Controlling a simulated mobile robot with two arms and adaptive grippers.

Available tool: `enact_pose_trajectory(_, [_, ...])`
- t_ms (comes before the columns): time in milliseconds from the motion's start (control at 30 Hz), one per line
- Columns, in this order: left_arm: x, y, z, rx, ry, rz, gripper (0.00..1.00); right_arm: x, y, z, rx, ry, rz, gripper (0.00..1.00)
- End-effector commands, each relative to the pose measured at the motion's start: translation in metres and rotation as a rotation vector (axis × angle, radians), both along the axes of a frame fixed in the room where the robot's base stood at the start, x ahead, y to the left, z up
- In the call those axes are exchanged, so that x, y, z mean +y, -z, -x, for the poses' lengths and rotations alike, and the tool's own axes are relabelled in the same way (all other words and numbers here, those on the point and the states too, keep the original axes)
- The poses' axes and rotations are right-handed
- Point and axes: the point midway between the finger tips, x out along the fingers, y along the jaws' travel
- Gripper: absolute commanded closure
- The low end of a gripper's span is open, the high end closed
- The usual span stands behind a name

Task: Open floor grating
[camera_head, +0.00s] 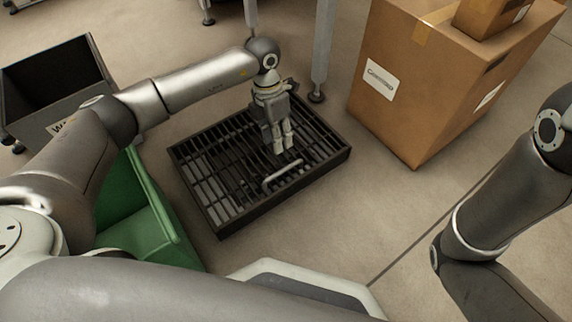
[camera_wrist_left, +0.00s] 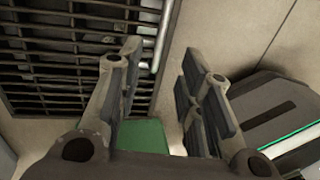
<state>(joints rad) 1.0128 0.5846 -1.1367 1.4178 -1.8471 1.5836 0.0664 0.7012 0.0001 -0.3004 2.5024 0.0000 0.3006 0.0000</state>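The floor grating (camera_head: 215,190) is a dark barred panel in a raised black frame on the floor, and it lies flat. A light grey bar handle (camera_head: 283,176) stands on its near right part. My left gripper (camera_head: 284,149) points down over the grating, just beyond the handle in the head view. In the left wrist view, my left gripper's fingers (camera_wrist_left: 158,62) are spread apart with nothing between them. The handle (camera_wrist_left: 163,38) shows beyond the fingertips there, beside the grating bars (camera_wrist_left: 70,50). I cannot tell the exact height gap. My right gripper is out of view.
A green bin (camera_head: 150,215) stands close to the grating's left side. A dark grey bin (camera_head: 55,85) is at the far left. A large cardboard box (camera_head: 430,80) stands to the right, and a metal leg (camera_head: 322,50) is behind. Floor at the lower right is clear.

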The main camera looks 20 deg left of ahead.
Motion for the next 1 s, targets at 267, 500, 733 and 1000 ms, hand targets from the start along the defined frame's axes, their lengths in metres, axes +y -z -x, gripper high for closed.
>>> enact_pose_trajectory(267, [-0.006,0.033,0.004,0.003,0.0,0.004,0.66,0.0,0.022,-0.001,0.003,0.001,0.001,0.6])
enact_pose_trajectory(500, [-0.011,0.073,0.009,0.003,0.0,0.004,0.66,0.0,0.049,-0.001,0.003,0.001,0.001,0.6])
enact_pose_trajectory(733, [-0.017,0.099,0.012,0.002,0.001,0.006,0.66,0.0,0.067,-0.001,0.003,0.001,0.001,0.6])
enact_pose_trajectory(1000, [-0.018,0.103,0.013,0.002,0.0,0.005,0.66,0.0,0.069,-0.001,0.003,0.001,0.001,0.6])
